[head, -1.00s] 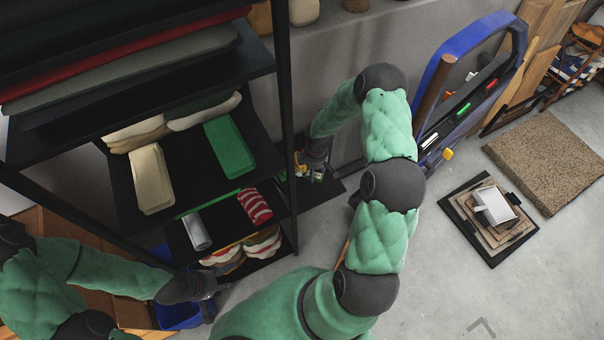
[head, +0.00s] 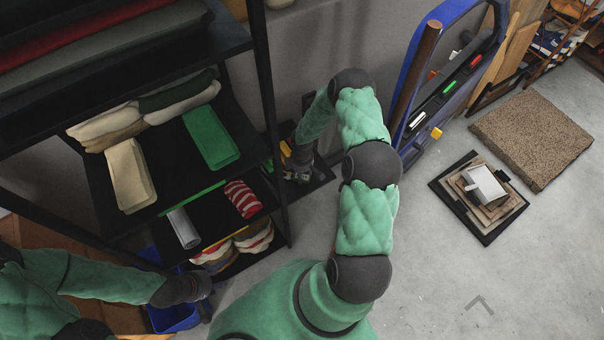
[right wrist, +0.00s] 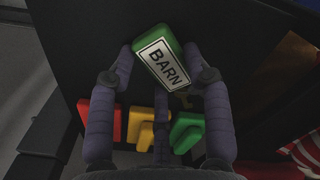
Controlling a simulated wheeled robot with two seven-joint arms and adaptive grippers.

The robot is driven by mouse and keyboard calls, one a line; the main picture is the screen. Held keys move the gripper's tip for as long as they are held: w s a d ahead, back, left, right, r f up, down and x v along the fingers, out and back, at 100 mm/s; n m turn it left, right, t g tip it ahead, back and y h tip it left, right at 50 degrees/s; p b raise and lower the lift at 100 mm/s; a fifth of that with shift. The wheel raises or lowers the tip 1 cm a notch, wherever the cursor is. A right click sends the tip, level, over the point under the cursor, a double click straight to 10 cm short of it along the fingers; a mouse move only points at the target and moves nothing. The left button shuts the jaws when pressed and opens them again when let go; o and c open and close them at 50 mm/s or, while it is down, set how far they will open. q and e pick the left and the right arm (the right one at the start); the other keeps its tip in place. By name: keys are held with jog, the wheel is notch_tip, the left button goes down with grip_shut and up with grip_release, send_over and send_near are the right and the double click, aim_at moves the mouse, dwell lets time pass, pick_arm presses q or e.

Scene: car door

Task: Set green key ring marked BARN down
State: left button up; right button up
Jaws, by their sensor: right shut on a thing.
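The green key ring marked BARN (right wrist: 160,60) is between the fingers of my right gripper (right wrist: 161,66), which is shut on it. Its white label faces the camera and a small brass key (right wrist: 184,98) hangs below it. Behind it is a dark surface (right wrist: 75,40); I cannot tell whether the tag touches it. In the head view my right gripper (head: 299,165) is over a low black shelf beside the rack, and the tag is too small to make out. My left gripper (head: 205,298) is at the lower left by a blue bin; its fingers are unclear.
Red (right wrist: 98,119), yellow (right wrist: 146,128) and green (right wrist: 187,132) pieces sit close below the tag. The black rack (head: 262,110) holds folded cloths. A blue car door (head: 408,95) stands to the right of my right arm.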

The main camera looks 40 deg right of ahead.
jog(key=shift+f, duration=0.1)
jog(key=o, duration=1.2)
jog(key=shift+o, duration=0.3)
jog(key=shift+r, duration=0.2)
